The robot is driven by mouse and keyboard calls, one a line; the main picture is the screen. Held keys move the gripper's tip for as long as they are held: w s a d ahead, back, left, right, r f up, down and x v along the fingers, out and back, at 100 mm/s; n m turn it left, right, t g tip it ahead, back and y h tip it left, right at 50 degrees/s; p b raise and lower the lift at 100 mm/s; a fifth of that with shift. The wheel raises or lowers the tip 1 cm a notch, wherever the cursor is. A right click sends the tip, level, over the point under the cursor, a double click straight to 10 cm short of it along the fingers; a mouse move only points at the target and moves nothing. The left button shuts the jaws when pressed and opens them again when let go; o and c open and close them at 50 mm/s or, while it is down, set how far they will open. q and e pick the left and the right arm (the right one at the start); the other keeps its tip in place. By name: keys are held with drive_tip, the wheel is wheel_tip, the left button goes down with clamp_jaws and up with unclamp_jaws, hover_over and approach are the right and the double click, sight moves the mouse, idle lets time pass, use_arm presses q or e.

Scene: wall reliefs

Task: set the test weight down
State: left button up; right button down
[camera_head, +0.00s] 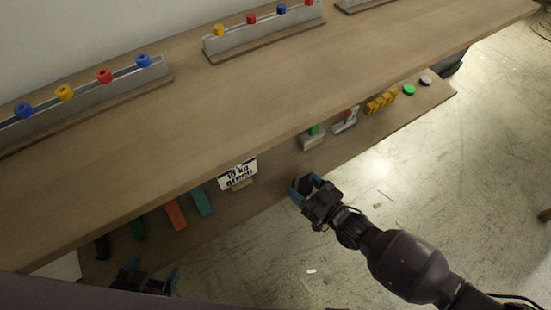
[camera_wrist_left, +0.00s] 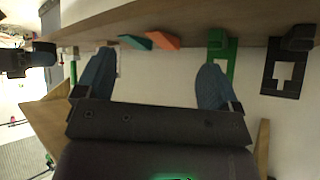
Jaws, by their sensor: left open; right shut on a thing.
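My right gripper (camera_head: 303,187) is shut on a small dark object, probably the test weight (camera_head: 305,184); its blue fingers hide much of it. It is held by the front edge of the lower shelf, right of the sign; I cannot tell whether it touches the shelf. In the left wrist view my right gripper (camera_wrist_left: 42,55) shows at the far left. My left gripper (camera_head: 154,272) is open and empty, low at the left of the head view. Its blue fingers (camera_wrist_left: 153,82) stand wide apart in the left wrist view.
The lower shelf (camera_head: 270,178) also bears an orange piece (camera_head: 175,214), a teal piece (camera_head: 201,200), a green-topped block (camera_head: 312,138), yellow pieces (camera_head: 381,103) and a green disc (camera_head: 409,90). The upper shelf (camera_head: 250,100) overhangs it. Bare shelf shows right of the sign.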

drive_tip(key=x, duration=0.4)
drive_tip(key=shift+w+a+r+b, duration=0.1)
drive_tip(key=shift+w+a+b, duration=0.1)
drive_tip(key=shift+a+b, duration=0.1)
drive_tip(key=shift+w+a+r, duration=0.1)
drive_tip(key=shift+w+a, duration=0.4)
drive_tip(key=shift+b+x, duration=0.45)
drive_tip(key=shift+x, duration=1.55)
drive_tip(key=shift+w+a+f, duration=0.1)
drive_tip(key=shift+a+f, duration=0.15)
drive_tip(key=shift+f, duration=0.15)
drive_tip(key=shift+d, duration=0.1)
drive_tip(key=c, duration=0.7)
unclamp_jaws()
drive_tip(key=shift+f, duration=0.15)
drive_tip(key=o, duration=0.4)
use_arm(q)
drive_tip(key=shift+w+d+f+m, duration=0.1)
drive_tip(key=shift+w+d+m, duration=0.05)
drive_tip(key=shift+w+m, duration=0.2)
